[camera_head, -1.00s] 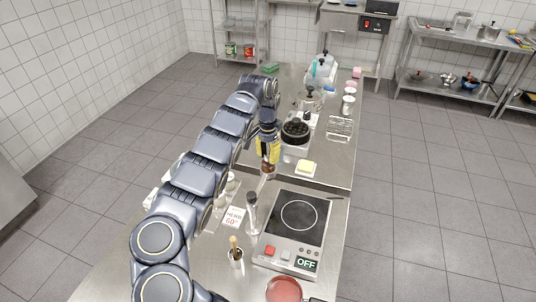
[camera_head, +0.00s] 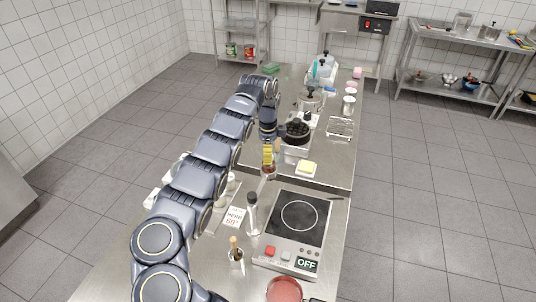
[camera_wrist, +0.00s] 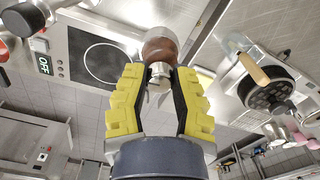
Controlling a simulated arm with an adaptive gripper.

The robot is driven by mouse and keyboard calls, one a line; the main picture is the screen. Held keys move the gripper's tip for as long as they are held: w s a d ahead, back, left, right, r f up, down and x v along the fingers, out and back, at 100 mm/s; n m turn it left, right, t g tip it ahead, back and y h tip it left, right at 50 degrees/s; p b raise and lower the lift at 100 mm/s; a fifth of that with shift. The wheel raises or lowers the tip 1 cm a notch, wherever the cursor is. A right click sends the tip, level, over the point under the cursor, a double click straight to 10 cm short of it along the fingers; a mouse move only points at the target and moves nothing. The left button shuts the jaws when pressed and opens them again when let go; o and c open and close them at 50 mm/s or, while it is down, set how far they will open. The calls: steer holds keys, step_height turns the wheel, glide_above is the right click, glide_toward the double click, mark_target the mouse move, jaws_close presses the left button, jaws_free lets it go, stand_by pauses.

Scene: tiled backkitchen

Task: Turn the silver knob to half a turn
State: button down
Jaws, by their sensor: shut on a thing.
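The silver knob (camera_wrist: 160,70) is a small metal cylinder on top of a brown, rounded wooden-looking piece (camera_wrist: 160,46), like the head of a mill. In the wrist view the knob lies between the yellow, dark-lined fingers of my gripper (camera_wrist: 160,75), which is shut on it. In the head view my gripper (camera_head: 268,155) points down onto the brown piece (camera_head: 268,170), which stands at the near end of the farther counter. The knob is hidden there by the fingers. I cannot make out any mark on the knob showing its angle.
An induction hob (camera_head: 299,217) with an OFF display stands nearer, to the right. A clear grinder (camera_head: 252,213) and a printed card (camera_head: 234,217) are left of it. A waffle-iron-like appliance (camera_head: 297,130) and a butter dish (camera_head: 306,168) stand close on the right.

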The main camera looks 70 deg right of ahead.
steer(key=shift+m, duration=0.6)
steer(key=c, duration=0.8)
jaws_free()
step_height(320, 180, up, 12)
steer(key=shift+f, duration=0.1)
